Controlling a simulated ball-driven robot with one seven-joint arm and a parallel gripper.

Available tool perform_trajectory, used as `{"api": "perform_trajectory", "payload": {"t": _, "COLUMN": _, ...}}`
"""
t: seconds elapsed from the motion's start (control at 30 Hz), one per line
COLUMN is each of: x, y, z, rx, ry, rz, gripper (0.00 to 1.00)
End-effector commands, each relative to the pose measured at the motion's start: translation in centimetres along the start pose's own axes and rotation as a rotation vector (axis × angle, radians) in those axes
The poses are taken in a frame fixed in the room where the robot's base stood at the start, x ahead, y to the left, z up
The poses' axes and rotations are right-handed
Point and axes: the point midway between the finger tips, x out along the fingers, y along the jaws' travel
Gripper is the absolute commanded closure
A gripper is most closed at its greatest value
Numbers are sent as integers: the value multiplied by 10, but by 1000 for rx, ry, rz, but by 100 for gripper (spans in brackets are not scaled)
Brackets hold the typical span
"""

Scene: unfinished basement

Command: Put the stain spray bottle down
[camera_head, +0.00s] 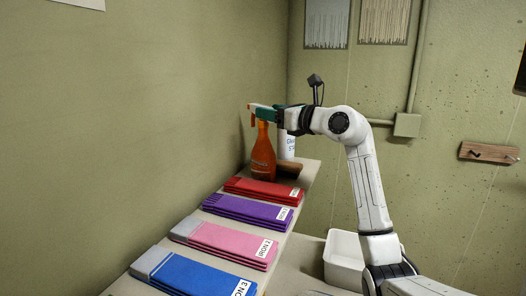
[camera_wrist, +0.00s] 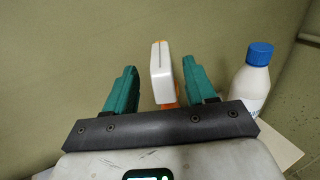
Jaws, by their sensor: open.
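The stain spray bottle (camera_head: 262,158) is orange and looks upright at the far end of the shelf, behind the red folded cloths; its base is partly hidden, so contact with the shelf is hard to judge. In the wrist view its white spray head (camera_wrist: 161,75) sits between my two teal fingers, with a gap on each side. My gripper (camera_head: 262,112) is open around the head of the bottle and does not grip it. The wrist view also shows my gripper (camera_wrist: 155,82) with its fingers spread.
A white bottle (camera_head: 288,146) with a blue cap (camera_wrist: 260,53) stands close to the right. A brown object (camera_head: 289,170) lies beside the orange bottle. Red, purple, pink and blue folded cloths (camera_head: 240,212) line the shelf. A wall is close on the left; a white bin (camera_head: 343,262) is lower right.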

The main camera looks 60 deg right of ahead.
Motion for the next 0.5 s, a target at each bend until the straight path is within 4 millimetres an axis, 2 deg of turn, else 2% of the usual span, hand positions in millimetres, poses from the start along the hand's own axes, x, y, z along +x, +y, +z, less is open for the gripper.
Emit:
{"api": "perform_trajectory", "payload": {"t": 0.2, "x": 31, "y": -2, "z": 2, "rx": 1, "ry": 1, "rz": 3, "gripper": 45}}
{"api": "perform_trajectory", "payload": {"t": 0.5, "x": 38, "y": -2, "z": 0, "rx": 1, "ry": -1, "rz": 0, "gripper": 45}}
